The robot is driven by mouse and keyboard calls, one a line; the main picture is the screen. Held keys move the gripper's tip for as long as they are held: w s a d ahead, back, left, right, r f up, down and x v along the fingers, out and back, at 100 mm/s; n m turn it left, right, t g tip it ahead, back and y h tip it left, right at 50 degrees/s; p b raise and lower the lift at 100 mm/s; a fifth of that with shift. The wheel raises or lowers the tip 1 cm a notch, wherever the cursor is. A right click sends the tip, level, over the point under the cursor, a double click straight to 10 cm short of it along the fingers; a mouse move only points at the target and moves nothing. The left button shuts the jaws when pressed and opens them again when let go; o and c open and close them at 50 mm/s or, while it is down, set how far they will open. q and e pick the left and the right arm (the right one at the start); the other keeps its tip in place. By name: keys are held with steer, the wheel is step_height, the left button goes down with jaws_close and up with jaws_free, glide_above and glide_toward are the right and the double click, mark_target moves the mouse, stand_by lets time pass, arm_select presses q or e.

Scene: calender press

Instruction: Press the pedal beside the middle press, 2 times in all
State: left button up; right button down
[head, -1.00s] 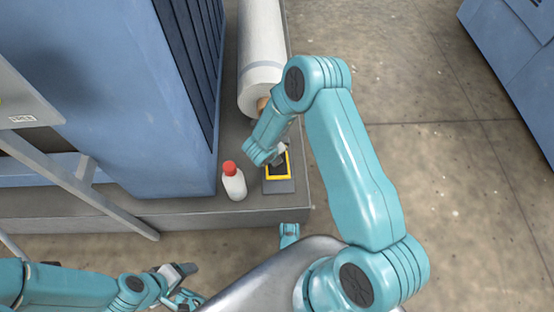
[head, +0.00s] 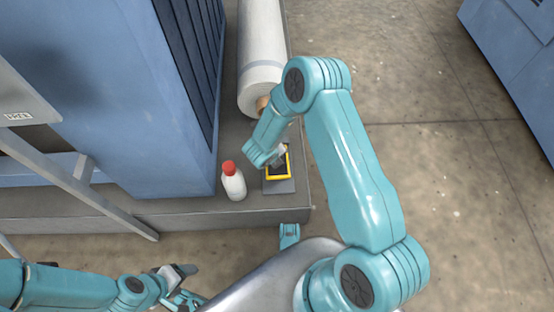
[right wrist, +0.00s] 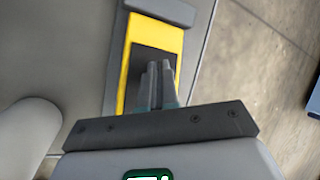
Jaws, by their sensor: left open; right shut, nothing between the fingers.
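The pedal is a black pad in a yellow frame (head: 289,166) on a grey base (head: 280,187), at the corner of the grey platform. It also shows in the right wrist view, where its yellow frame (right wrist: 160,33) surrounds the black pad. My right gripper (head: 279,156) reaches down over it with shut, empty fingers. In the right wrist view the fingertips (right wrist: 158,72) lie over the black pad; whether they touch it I cannot tell. My left gripper (head: 190,284) is open and empty at the lower left, away from the pedal.
A white bottle with a red cap (head: 232,181) stands just left of the pedal. A large white roll (head: 262,65) lies behind it. A blue machine (head: 130,90) fills the left; a grey slanted bar (head: 100,197) is in front. Bare floor (head: 430,180) lies right.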

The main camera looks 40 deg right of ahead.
steer(key=shift+s+a+f+b, duration=0.15)
steer(key=shift+s+f+b, duration=0.05)
steer(key=shift+f+b, duration=0.45)
steer(key=shift+s+a+f+b, duration=0.1)
steer(key=shift+s+f+b, duration=0.1)
steer(key=shift+f+b, duration=0.35)
stand_by(0.9)
stand_by(0.3)
steer(key=shift+w+d+r+p, duration=0.15)
steer(key=shift+w+r+p, duration=0.1)
steer(key=shift+r+p, duration=0.5)
steer(key=shift+w+d+r+p, duration=0.15)
steer(key=shift+w+r+p, duration=0.1)
steer(key=shift+r+p, duration=0.5)
steer(key=shift+r, duration=0.15)
steer(key=r+p, duration=0.2)
steer(key=r, duration=0.1)
steer(key=w+r+p, duration=0.1)
steer(key=shift+w+d+r+p, duration=0.1)
steer(key=shift+d+r+p, duration=0.2)
steer(key=shift+d+r, duration=0.1)
stand_by(1.7)
